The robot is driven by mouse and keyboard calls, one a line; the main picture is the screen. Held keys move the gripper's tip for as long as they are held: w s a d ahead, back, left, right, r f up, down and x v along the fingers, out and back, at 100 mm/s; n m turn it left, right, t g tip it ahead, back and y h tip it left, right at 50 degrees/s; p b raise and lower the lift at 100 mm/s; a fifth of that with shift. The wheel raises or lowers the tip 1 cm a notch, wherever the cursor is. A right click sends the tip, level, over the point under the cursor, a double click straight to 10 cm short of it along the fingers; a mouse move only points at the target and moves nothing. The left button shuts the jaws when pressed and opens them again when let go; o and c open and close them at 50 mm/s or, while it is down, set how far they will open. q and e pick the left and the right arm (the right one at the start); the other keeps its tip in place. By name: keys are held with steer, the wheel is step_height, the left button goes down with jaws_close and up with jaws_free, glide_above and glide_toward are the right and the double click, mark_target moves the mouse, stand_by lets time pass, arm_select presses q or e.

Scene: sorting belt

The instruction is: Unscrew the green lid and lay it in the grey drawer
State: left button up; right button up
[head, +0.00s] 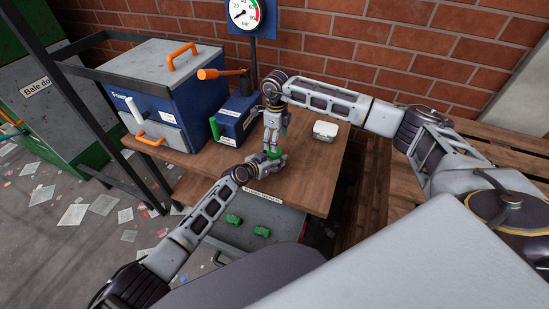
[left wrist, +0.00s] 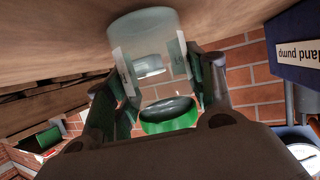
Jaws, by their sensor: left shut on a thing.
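A clear jar (left wrist: 140,35) stands on the table, shown upside down in the left wrist view. Its green lid (left wrist: 170,122) is at the jar's top end, and it is a small green patch in the head view (head: 272,153). My left gripper (head: 272,163) is shut on the jar, with a finger on each side. My right gripper (head: 271,145) points down from above at the lid; its fingertips are too small to tell whether they grip it. The grey drawer (head: 285,222) is open below the table front, with two green pieces inside.
A blue box with orange handles (head: 160,95) and a blue hand pump (head: 236,118) stand at the left and back of the wooden table (head: 305,180). A white container (head: 325,130) is at the back right. A pressure gauge (head: 244,14) is above.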

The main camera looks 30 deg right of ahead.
steer(key=shift+m, duration=1.1)
steer(key=shift+o, duration=0.5)
steer(key=shift+s+f, duration=0.1)
steer(key=shift+f, duration=0.1)
steer(key=w+d+r+n+g+y, duration=0.1)
steer(key=d+r+n+y, duration=0.3)
steer(key=n, duration=1.1)
steer(key=shift+w+r+n, duration=0.3)
steer(key=shift+r, duration=1)
steer(key=shift+d, duration=0.1)
